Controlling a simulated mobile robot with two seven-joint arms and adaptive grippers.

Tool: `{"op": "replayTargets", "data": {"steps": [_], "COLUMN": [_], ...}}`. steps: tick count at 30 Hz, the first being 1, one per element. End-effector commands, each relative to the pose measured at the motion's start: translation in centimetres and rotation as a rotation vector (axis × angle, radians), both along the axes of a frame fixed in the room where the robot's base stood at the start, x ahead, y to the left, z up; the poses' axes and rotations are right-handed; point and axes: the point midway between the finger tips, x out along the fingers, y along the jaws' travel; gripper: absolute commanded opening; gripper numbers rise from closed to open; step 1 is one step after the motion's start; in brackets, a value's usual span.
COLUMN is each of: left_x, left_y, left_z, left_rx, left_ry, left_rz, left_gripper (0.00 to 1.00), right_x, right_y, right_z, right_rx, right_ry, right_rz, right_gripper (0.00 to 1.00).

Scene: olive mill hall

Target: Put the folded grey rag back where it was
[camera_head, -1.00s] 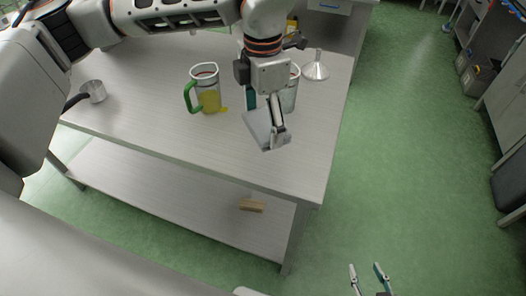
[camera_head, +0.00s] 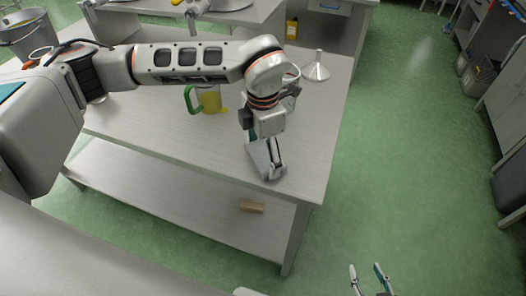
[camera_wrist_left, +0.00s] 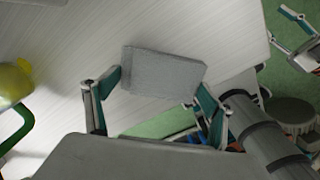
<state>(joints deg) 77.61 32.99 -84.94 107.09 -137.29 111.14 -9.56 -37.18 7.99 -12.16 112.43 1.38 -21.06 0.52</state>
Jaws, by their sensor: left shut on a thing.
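The folded grey rag (camera_head: 259,156) is a flat, pale grey slab held tilted in my left gripper (camera_head: 274,172), near the front right corner of the table (camera_head: 312,160). In the left wrist view the rag (camera_wrist_left: 165,78) spans between the two fingers of my left gripper (camera_wrist_left: 155,92), with the pale table top behind it. Whether the rag touches the table I cannot tell. My right gripper (camera_head: 370,273) is low in the head view, fingers apart and empty, over the green floor.
A jug with a green handle (camera_head: 210,100) and yellow liquid stands on the table, partly behind my left arm. A clear jug (camera_head: 290,97) and a metal funnel (camera_head: 316,70) stand further right. A wooden block (camera_head: 252,206) lies on the lower shelf.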

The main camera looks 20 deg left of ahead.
Motion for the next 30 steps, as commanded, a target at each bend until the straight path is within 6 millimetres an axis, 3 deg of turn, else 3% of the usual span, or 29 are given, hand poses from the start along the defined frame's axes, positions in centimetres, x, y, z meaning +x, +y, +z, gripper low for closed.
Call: {"op": "replayTargets", "data": {"steps": [5,6,8,20,23,30], "left_x": [0.0,0.0,0.0,0.0,0.1,0.1], "left_y": [0.0,0.0,0.0,0.0,0.0,0.0], "left_z": [-0.3,-0.3,-0.3,0.1,1.1,5.7], "left_rx": [0.001,0.001,0.001,0.0,-0.001,0.001], "left_ry": [0.001,0.001,0.001,0.0,-0.004,-0.005], "left_rz": [0.0,0.0,0.0,0.0,-0.001,0.001], "left_gripper": [0.63,0.88,0.99,0.99,0.99,0.99], "right_x": [0.0,0.0,0.0,0.0,0.0,0.0], "right_y": [0.0,0.0,0.0,0.0,0.0,0.0], "right_z": [-0.2,-0.2,-0.2,0.1,0.0,-0.2], "right_rx": [0.0,0.0,0.0,0.0,0.0,0.0], "right_ry": [0.001,0.001,0.001,-0.001,0.0,0.001], "right_rz": [0.0,0.0,0.0,0.0,0.0,0.001], "right_gripper": [0.4,0.4,0.4,0.4,0.4,0.4]}}
